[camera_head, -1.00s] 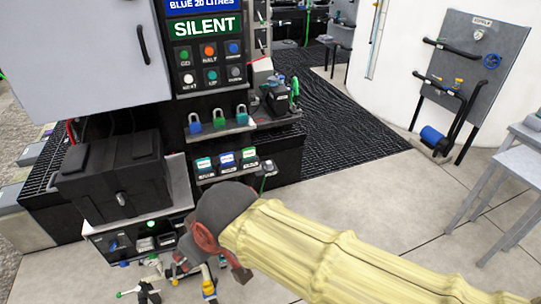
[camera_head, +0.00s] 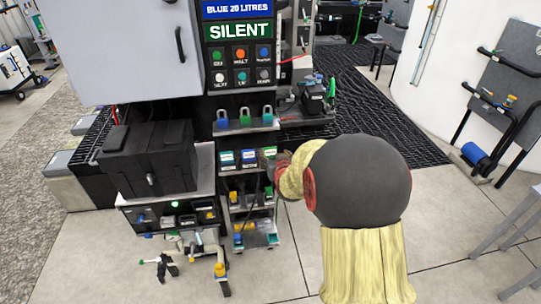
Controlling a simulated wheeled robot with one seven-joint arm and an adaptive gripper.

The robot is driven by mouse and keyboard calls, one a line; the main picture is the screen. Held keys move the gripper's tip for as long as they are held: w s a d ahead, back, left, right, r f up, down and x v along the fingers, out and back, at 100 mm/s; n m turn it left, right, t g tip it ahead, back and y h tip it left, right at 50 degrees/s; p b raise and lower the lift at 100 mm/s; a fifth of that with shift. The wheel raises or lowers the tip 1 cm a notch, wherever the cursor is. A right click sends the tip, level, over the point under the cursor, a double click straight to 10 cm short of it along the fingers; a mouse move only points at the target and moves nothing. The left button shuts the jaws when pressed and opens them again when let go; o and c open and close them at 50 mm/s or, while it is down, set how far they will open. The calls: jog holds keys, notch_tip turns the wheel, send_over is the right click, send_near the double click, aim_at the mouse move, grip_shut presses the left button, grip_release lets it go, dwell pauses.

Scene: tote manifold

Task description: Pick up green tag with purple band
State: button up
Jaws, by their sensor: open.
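A row of small labelled tags stands on the shelf (camera_head: 238,172) below the padlocks. The rightmost tag (camera_head: 269,152) shows a green top edge and is partly covered by my gripper. The two tags left of it look teal (camera_head: 227,158) and blue (camera_head: 248,156). A purple band cannot be made out at this size. My gripper (camera_head: 268,166) is at the right end of this shelf, in front of or beside the rightmost tag; contact cannot be told. It is open, and its fingers are small and partly hidden. My forearm and the large dark joint cover the area to the right.
Padlocks (camera_head: 245,117) hang above the tags, under a button panel (camera_head: 238,65). A black box (camera_head: 148,160) stands on the left. Lower shelves (camera_head: 254,240) hold small items. A cart-like stand (camera_head: 205,245) is in front. The floor at the right is mostly clear.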

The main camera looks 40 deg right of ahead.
aim_at(271, 149)
jog(key=x, duration=0.1)
jog(key=b+x, duration=0.1)
jog(key=x, duration=0.1)
jog(key=f+x, duration=0.1)
jog(key=x, duration=0.1)
jog(key=shift+w+a+b, duration=0.15)
jog(key=shift+b, duration=0.15)
jog(key=shift+w+d+f, duration=0.1)
jog(key=shift+w+d, duration=0.15)
jog(key=shift+w, duration=0.2)
jog(key=shift+c, duration=1)
jog(key=c, duration=1)
jog(key=shift+r, duration=0.7)
notch_tip(271, 149, up, 2)
jog(key=shift+r+p, duration=0.15)
jog(key=shift+p, duration=0.3)
jog(key=s+a+r+p, duration=0.1)
jog(key=s+a+r, duration=0.1)
jog(key=a+r, duration=0.1)
jog(key=s+a+r+p, duration=0.1)
jog(key=s+a+r, duration=0.1)
jog(key=a, duration=0.3)
jog(key=s+a+r+p, duration=0.2)
jog(key=a+r, duration=0.2)
jog(key=shift+s+a+r, duration=0.15)
jog(key=shift+a+r, duration=0.05)
jog(key=shift+a, duration=0.05)
